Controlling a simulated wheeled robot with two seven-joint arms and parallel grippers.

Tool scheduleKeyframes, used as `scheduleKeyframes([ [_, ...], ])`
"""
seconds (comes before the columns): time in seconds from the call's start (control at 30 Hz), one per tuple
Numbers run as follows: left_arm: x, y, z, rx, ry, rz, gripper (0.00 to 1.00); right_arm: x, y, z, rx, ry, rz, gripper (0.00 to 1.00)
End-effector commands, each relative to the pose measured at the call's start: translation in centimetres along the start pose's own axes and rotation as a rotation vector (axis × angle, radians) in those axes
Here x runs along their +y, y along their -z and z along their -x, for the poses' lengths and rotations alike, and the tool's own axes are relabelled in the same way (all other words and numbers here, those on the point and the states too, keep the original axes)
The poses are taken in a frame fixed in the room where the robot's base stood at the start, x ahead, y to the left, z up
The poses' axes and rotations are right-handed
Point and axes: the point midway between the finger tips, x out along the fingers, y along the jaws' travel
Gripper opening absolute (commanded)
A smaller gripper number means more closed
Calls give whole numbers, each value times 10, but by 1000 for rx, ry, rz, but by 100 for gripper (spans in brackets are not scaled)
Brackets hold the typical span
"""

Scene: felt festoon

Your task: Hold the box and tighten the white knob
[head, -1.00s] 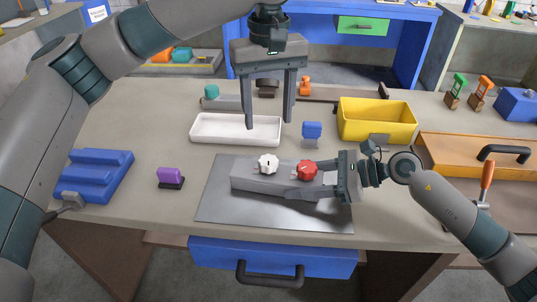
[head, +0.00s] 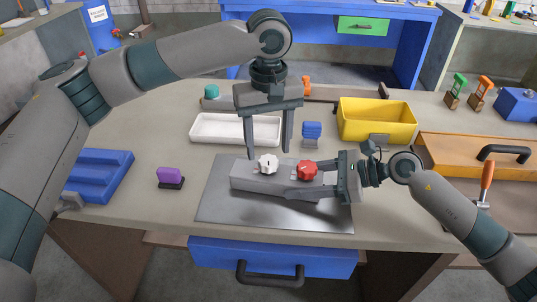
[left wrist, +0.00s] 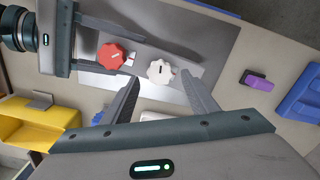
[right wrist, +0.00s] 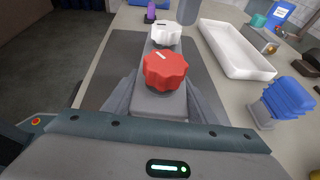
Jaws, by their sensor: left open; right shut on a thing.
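The grey box (head: 245,180) lies on a metal sheet (head: 220,205) on the table. On its top are a white knob (head: 268,163) and, to its right, a red knob (head: 307,170). My right gripper (head: 325,178) is shut on the right end of the box; its fingers lie along both sides in the right wrist view (right wrist: 160,95). My left gripper (head: 267,150) is open and points down above the white knob, its fingertips apart on either side. In the left wrist view the white knob (left wrist: 160,72) shows between and beyond the open fingers, not touched.
A white tray (head: 236,142), a blue block on a stand (head: 311,132) and a yellow bin (head: 376,120) stand behind the box. A purple block (head: 170,176) and a blue stepped rack (head: 98,175) are at the left. An orange case (head: 470,155) is at the right.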

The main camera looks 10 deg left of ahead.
Motion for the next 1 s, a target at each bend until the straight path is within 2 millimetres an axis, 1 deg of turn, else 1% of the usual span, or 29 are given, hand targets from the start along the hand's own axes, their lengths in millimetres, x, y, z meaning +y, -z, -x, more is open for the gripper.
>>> scheduleKeyframes([
  [0.03, 0, 0, -8, 0, 1, 0, 53, 0, 0, 0, 0, -1, -1, 19],
  [0.1, 0, 0, -17, 0, 0, 0, 53, 0, 0, 0, 1, -1, 0, 19],
  [0.2, 0, 0, -27, -1, 0, 0, 53, 0, 0, 0, 1, -1, -1, 19],
  [0.3, 0, 0, -33, 0, -1, 0, 53, 0, 0, 0, 1, -1, -1, 19],
  [0.67, 0, 0, -36, 1, -1, 0, 53, 0, 0, 0, 1, -1, -1, 19],
  [0.77, 0, 0, -36, 1, -1, 0, 32, 0, 0, 0, 1, -1, 0, 19],
  [0.8, 0, 0, -36, 1, -1, 0, 22, 0, 0, 0, 1, 0, 0, 19],
  [0.83, 0, 0, -36, 1, -1, 0, 15, 0, 0, 0, 1, 0, 0, 19],
  [0.87, 0, 0, -36, 1, -1, 0, 12, 0, 0, 0, 1, 0, 0, 19],
  [1.0, 0, 0, -36, 1, -1, -1, 12, 0, 0, 0, 1, 0, -1, 19],
])
